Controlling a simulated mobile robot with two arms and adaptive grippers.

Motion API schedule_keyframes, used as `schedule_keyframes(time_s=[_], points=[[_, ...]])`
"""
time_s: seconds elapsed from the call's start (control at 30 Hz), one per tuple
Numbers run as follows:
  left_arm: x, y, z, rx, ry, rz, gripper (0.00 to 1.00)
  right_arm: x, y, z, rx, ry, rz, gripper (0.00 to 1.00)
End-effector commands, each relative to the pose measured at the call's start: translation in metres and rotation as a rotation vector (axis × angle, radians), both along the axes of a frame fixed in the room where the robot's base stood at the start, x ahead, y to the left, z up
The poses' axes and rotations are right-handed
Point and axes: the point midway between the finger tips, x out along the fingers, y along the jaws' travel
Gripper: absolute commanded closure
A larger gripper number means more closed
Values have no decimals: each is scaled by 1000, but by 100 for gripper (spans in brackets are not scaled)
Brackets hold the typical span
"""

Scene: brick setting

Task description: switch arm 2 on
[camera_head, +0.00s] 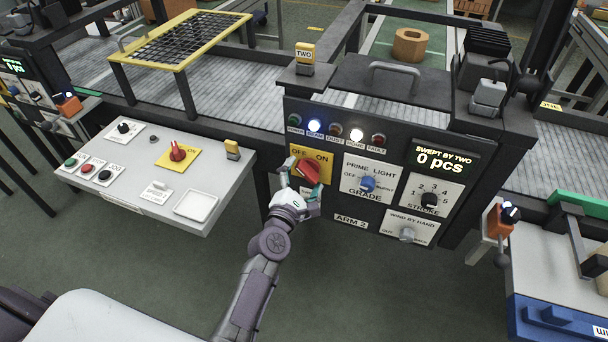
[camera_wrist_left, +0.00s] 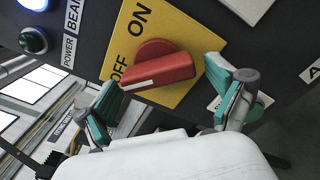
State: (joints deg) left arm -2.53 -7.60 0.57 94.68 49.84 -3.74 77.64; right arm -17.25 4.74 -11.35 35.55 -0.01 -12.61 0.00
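The ARM 2 panel (camera_head: 352,220) is a dark box in the middle of the head view. Its red rotary switch (camera_head: 307,170) sits on a yellow plate marked OFF and ON. In the left wrist view the red handle (camera_wrist_left: 160,74) lies slanted, its white line on the end nearer OFF. My left gripper (camera_head: 297,190) is at the switch, with its teal-padded fingers (camera_wrist_left: 167,98) apart on either side of the handle. The left finger is close to the handle's end; I cannot tell whether it touches. My right gripper is not in view.
The panel also carries a blue PRIME LIGHT knob (camera_head: 368,184), a STROKE knob (camera_head: 429,200) and a grey WIND BY HAND knob (camera_head: 406,234). The BEAM lamp (camera_head: 314,126) and HOME lamp (camera_head: 356,135) glow. A grey console (camera_head: 130,190) with another red switch (camera_head: 178,151) stands left.

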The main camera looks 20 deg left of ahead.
Motion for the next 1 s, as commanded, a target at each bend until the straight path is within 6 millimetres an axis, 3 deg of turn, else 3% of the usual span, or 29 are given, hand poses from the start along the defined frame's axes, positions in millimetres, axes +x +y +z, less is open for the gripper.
schedule_keyframes(time_s=[0.03,0.3,0.67,1.0], points=[[0,0,0,0,0,0,19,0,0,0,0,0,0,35],[0,0,0,1,0,0,64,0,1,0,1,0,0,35],[0,1,1,66,-1,0,64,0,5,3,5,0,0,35],[0,1,4,320,-10,-1,64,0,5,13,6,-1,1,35]])
